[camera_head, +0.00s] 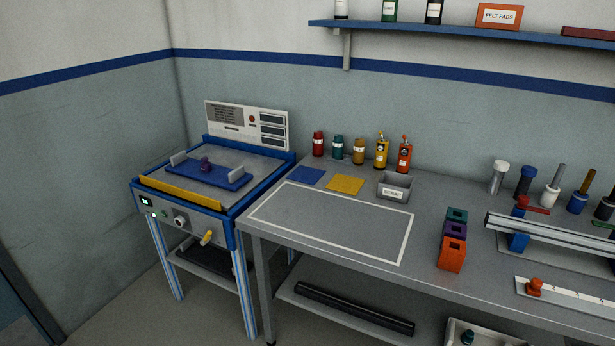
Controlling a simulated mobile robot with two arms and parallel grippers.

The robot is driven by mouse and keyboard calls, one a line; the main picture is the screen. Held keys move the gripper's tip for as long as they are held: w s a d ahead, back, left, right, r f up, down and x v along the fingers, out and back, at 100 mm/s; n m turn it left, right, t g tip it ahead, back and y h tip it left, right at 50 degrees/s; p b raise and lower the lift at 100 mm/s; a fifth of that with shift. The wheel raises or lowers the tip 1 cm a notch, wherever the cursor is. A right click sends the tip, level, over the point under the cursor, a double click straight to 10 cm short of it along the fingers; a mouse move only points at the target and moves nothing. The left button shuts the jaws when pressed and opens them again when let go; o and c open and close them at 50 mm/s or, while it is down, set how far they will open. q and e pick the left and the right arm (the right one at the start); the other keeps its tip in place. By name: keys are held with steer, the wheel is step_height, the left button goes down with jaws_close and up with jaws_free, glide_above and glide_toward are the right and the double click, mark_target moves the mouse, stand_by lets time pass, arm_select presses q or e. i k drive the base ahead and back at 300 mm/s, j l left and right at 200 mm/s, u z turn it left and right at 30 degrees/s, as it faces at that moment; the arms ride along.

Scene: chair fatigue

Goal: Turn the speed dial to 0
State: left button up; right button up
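A blue-framed test machine (216,213) stands at the left against the wall corner. Its front panel carries a small black display (146,202), a green light (154,215), a pale round knob (180,222) that looks like the speed dial, and a yellow lever (207,237). The dial's pointer and markings are too small to read. On top of the machine lies a blue plate (210,176) with a purple part on it, behind a yellow bar (180,192). Neither of my grippers shows in the head view.
A grey workbench (330,270) adjoins the machine on the right, with a white-outlined clear area. Several bottles (359,152), a grey bin (394,187), coloured blocks (453,240) and a rail fixture (550,230) stand on it. A shelf (470,34) hangs above.

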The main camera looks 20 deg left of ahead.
mark_target(179, 220)
steer(key=u, duration=1.5)
